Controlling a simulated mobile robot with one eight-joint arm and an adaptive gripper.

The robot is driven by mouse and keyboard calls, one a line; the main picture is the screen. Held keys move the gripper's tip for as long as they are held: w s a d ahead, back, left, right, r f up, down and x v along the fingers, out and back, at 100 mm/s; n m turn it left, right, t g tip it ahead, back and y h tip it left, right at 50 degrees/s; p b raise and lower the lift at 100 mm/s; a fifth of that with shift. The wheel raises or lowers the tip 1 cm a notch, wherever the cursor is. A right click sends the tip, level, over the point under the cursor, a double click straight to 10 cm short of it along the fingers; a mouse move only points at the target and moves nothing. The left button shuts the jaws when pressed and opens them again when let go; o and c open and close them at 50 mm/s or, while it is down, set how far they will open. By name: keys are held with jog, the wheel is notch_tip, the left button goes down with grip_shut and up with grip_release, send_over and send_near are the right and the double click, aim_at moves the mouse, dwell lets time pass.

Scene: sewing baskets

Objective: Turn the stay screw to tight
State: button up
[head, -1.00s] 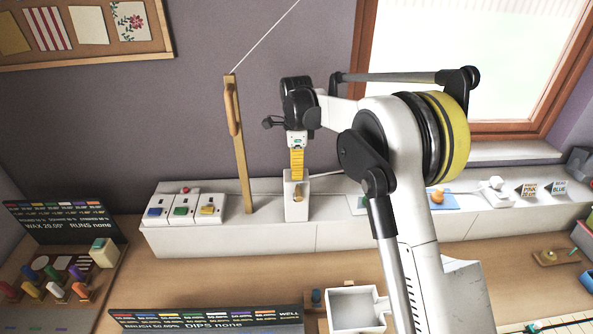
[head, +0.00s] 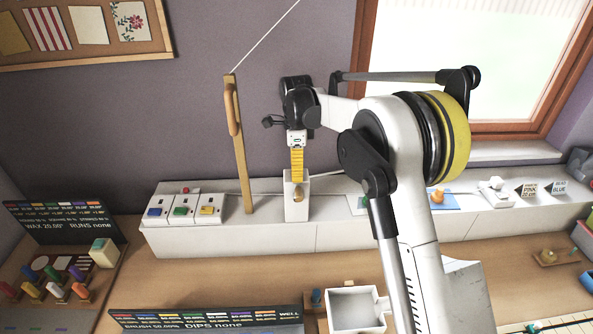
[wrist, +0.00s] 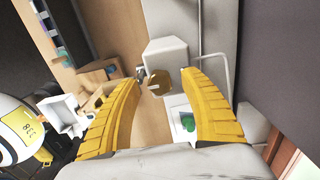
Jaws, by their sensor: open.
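The stay screw appears to be the small brass-brown knob (head: 298,192) on the front of a white upright block (head: 297,212) on the back ledge. In the wrist view the knob (wrist: 159,76) shows between the fingertips, with the pale block (wrist: 165,54) behind it. My gripper (head: 297,178) points down at the block, its yellow fingers just above or around the knob in the head view. In the wrist view my gripper (wrist: 160,80) is open, with a finger on each side of the knob. I cannot tell whether either finger touches it.
A wooden post (head: 240,150) with a handle stands close to the left of my gripper. White boxes with a blue button (head: 154,211), a green button (head: 181,210) and a yellow button (head: 207,209) stand further left. A white open box (head: 355,310) is on the table in front.

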notch_tip(320, 180, up, 12)
dwell(0.4)
jog(key=shift+f, duration=0.1)
jog(key=s+d+n+t+b, duration=0.2)
jog(key=s+d+n+b, duration=0.25)
jog(key=s, duration=0.45)
jog(key=s+d+n+t+b, duration=0.25)
jog(key=s+d+n, duration=0.25)
jog(key=s, duration=0.3)
jog(key=s+d+f+n+t+b, duration=0.1)
jog(key=s+d+f+n+b, duration=0.1)
jog(key=s+f, duration=0.5)
jog(key=s+d+f+n+t+b, duration=0.1)
jog(key=s+d+f+n+b, duration=0.2)
jog(key=s+f+n, duration=0.3)
jog(key=s+f+b, duration=0.1)
jog(key=s, duration=0.4)
jog(key=shift+s+f+n+t, duration=0.25)
jog(key=shift+f+n+t, duration=0.1)
